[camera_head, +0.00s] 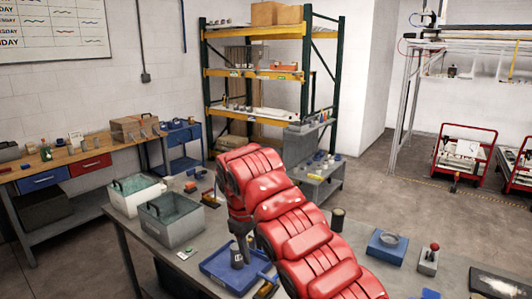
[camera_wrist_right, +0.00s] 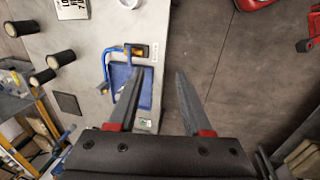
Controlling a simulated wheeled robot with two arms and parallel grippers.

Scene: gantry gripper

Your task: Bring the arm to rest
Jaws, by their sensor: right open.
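My right arm (camera_head: 290,225) is red and reaches in from the lower right of the head view, over the grey worktable. Its gripper (camera_head: 241,245) points down near the blue tray (camera_head: 222,272). In the right wrist view the gripper (camera_wrist_right: 159,78) is open, with its two dark fingers apart and nothing between them. The table edge and bare floor show behind the fingers. A blue tray (camera_wrist_right: 122,84) lies beyond the left finger in that view. My left gripper is not in view.
A blue box (camera_head: 387,246) and a red-knobbed joystick (camera_head: 429,258) sit right of the arm. A shelf rack (camera_head: 207,90) stands behind. Open floor (camera_head: 390,195) lies to the right.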

